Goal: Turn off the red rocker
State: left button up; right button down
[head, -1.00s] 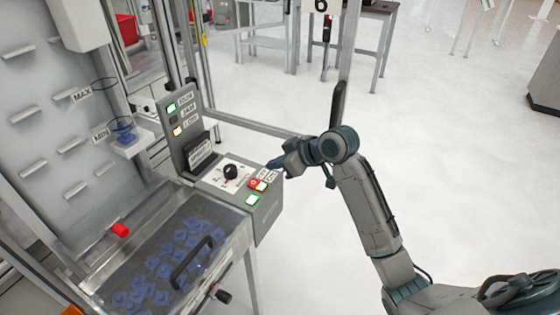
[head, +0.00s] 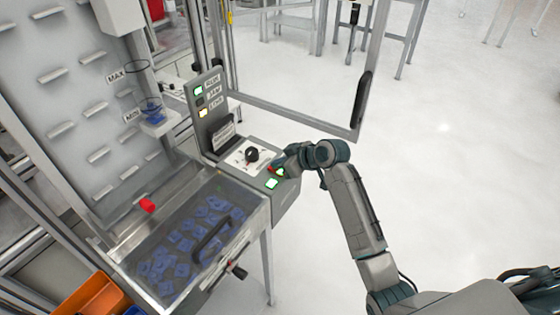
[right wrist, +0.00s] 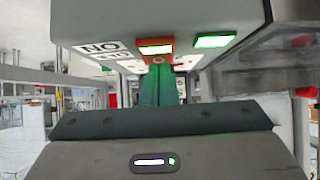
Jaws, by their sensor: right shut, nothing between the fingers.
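The red rocker (right wrist: 155,42) is on the grey control panel, with a lit yellow-green part. In the head view only a bit of red (head: 270,169) shows beside my right gripper (head: 276,164). A lit green button (head: 272,183) is next to it, and it also shows in the right wrist view (right wrist: 213,40). My right gripper is shut and empty; its fingertips (right wrist: 159,68) are at the rocker's red edge. I cannot tell whether they touch it. My left gripper is not in view.
A black knob (head: 252,154) is on the panel, left of the rocker. A stack of status lights (head: 208,100) stands behind. A clear-lidded bin (head: 150,235) of blue parts is at the front left. Open floor lies to the right.

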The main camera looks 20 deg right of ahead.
jog(key=shift+f, duration=0.2)
jog(key=shift+w+a, duration=0.1)
jog(key=shift+w+a+r, duration=0.2)
jog(key=shift+w+a, duration=0.25)
jog(key=shift+w, duration=0.15)
